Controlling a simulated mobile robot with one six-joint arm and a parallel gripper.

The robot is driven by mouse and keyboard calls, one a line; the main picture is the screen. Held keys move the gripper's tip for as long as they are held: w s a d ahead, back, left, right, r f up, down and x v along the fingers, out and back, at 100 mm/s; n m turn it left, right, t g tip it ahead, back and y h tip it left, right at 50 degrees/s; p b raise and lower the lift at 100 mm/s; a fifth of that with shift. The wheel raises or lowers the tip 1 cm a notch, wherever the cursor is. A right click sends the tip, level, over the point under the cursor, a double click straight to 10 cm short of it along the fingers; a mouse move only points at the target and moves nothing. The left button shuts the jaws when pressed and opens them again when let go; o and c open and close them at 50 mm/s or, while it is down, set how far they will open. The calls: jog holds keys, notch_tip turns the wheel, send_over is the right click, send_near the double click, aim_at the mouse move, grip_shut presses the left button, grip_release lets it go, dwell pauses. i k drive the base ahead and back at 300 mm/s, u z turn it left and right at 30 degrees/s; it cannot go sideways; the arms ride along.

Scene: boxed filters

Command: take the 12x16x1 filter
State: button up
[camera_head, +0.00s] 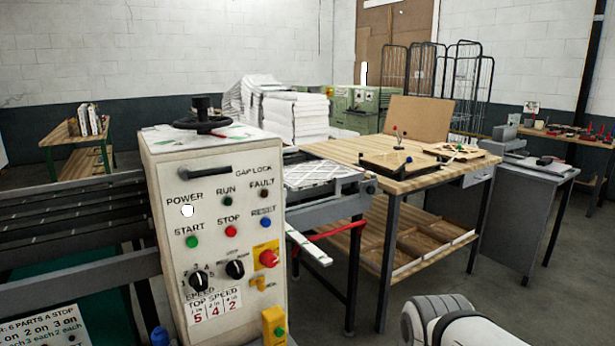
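A flat, white-grey panel with a lattice pattern (318,172), which looks like a pleated filter, lies on the metal frame just right of the control cabinet. Its left part is hidden behind the cabinet, and no size label can be read on it. Part of my arm, a white and grey rounded link, shows at the bottom right, well apart from the panel. My gripper is not in view.
The cream control cabinet (215,230) stands close in front. A wooden workbench (345,150) with tools and a lower shelf stands right of centre. White stacks (297,118) stand behind. A grey desk (535,180) is at right. Floor shows between the bench and my arm.

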aim_at(299, 177)
jog(key=z, duration=0.2)
jog(key=i, duration=1.85)
jog(key=z, duration=0.45)
jog(key=i, duration=0.5)
